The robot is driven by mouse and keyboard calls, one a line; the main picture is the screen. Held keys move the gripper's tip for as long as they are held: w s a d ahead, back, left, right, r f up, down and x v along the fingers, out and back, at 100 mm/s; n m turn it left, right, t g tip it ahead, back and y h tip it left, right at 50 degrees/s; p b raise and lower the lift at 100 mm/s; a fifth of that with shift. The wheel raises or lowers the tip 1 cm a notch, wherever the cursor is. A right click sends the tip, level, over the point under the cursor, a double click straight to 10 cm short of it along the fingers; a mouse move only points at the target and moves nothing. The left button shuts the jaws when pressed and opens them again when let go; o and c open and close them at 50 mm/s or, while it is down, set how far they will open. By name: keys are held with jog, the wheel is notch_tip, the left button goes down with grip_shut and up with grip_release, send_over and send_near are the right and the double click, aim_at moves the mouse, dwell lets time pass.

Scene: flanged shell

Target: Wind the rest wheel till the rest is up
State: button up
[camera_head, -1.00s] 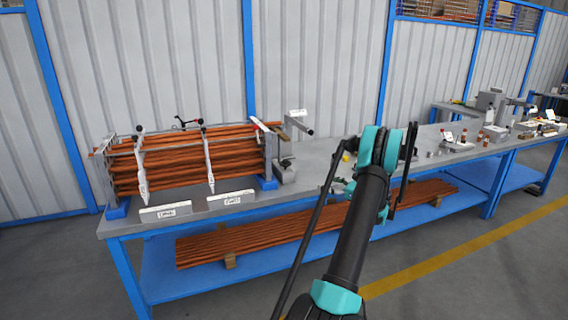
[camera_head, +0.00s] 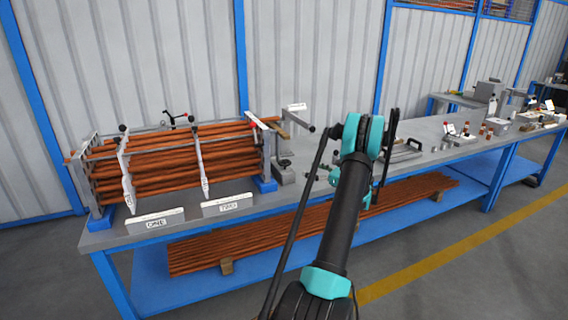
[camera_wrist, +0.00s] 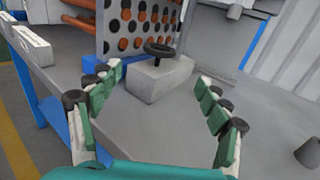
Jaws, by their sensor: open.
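A small black wheel (camera_wrist: 159,50) sits on top of a grey block (camera_wrist: 160,80) on the bench, beside the flanged end of the rod-filled shell. The block also shows at the shell's right end in the head view (camera_head: 286,176). My gripper (camera_wrist: 156,96) is open and empty in the wrist view, its green-padded fingers spread to either side of the near side of the block. The wheel lies beyond the fingertips, apart from them. In the head view my arm hides most of the gripper.
The shell (camera_wrist: 138,22) shows an end plate with copper rods in holes. Label blocks ONE (camera_head: 155,218) and TWO (camera_head: 228,205) stand in front of it. A dark cone-like piece (camera_wrist: 308,152) stands at right. Small parts and bottles fill the bench's right.

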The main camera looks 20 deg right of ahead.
aim_at(285, 161)
jog(key=x, duration=1.4)
jog(key=shift+w+a, duration=0.1)
jog(key=shift+w, duration=0.05)
jog(key=c, duration=1.2)
